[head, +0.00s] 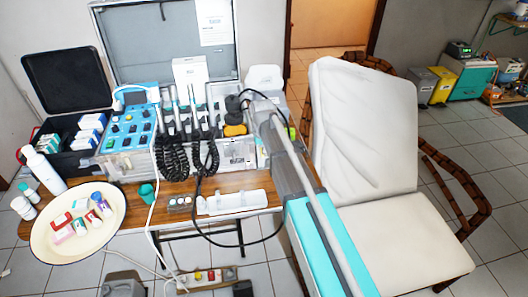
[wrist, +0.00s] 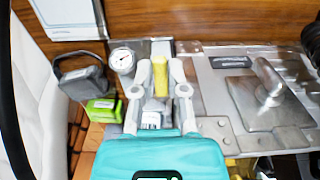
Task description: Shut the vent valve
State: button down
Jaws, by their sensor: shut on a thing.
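The vent valve shows in the wrist view as a yellow lever (wrist: 160,76) on a metal unit. It stands between the fingertips of my gripper (wrist: 161,82), which is shut on it. The lever points up the picture, away from my gripper's teal body. The lower part of the valve is hidden by the fingers. In the head view my arm reaches over the right end of the wooden table, and its end hides the fingertips and the valve.
A round pressure gauge (wrist: 122,60) sits just left of the valve. A green box (wrist: 102,110) and a grey box (wrist: 82,82) are further left. A metal plate with a handle (wrist: 268,82) is to the right. A white chair (head: 365,130) stands right of the table.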

dwell(0.4)
jog(key=c, duration=0.7)
grip_release()
jog(key=shift+o, duration=0.2)
jog(key=shift+s, duration=0.15)
